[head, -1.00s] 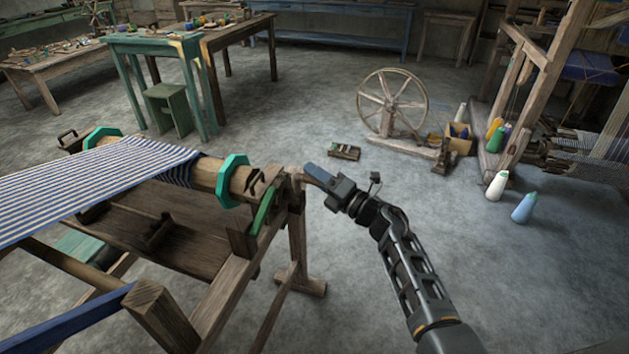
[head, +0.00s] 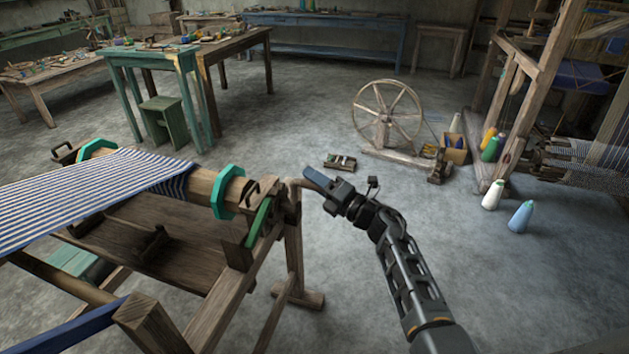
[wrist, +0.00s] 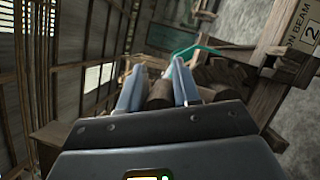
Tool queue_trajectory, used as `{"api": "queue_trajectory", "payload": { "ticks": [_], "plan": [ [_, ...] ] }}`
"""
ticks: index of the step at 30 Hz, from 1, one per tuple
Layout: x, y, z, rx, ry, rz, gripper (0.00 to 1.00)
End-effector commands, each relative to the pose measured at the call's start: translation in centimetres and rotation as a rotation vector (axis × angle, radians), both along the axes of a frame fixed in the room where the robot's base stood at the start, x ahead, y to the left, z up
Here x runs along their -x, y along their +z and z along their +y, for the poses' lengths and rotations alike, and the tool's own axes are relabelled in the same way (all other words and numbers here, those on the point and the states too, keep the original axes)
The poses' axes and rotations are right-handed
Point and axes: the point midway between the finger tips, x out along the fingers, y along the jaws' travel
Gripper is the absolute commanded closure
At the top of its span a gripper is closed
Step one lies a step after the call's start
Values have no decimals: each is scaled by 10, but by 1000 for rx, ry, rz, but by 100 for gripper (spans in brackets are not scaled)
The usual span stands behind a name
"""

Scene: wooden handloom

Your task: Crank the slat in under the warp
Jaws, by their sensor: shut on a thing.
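I cannot make out the slat apart from the beam and cloth. A wooden crank (head: 295,187) sticks out at the beam's right end. My gripper (head: 310,177) is shut on the crank's handle. In the wrist view, the round brown handle (wrist: 160,95) sits between the two blue-grey fingers. The fingers hide part of the handle.
A loom leg and foot (head: 296,298) stand close to my arm. A spinning wheel (head: 388,115) and thread cones (head: 521,217) stand on the floor beyond.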

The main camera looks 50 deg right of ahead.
Motion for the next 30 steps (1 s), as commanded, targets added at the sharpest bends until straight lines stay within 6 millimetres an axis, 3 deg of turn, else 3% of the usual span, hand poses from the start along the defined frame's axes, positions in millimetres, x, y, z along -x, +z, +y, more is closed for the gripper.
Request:
{"api": "queue_trajectory", "payload": {
  "ticks": [1,6,7,13,30],
  "plan": [
    [4,-16,0,-4,-6,26,100],
    [4,-16,0,-4,-5,27,100],
    [4,-16,0,-4,-5,27,67],
    [4,-15,1,-4,-2,25,48],
    [3,-8,1,-3,1,14,47]
  ]
}}
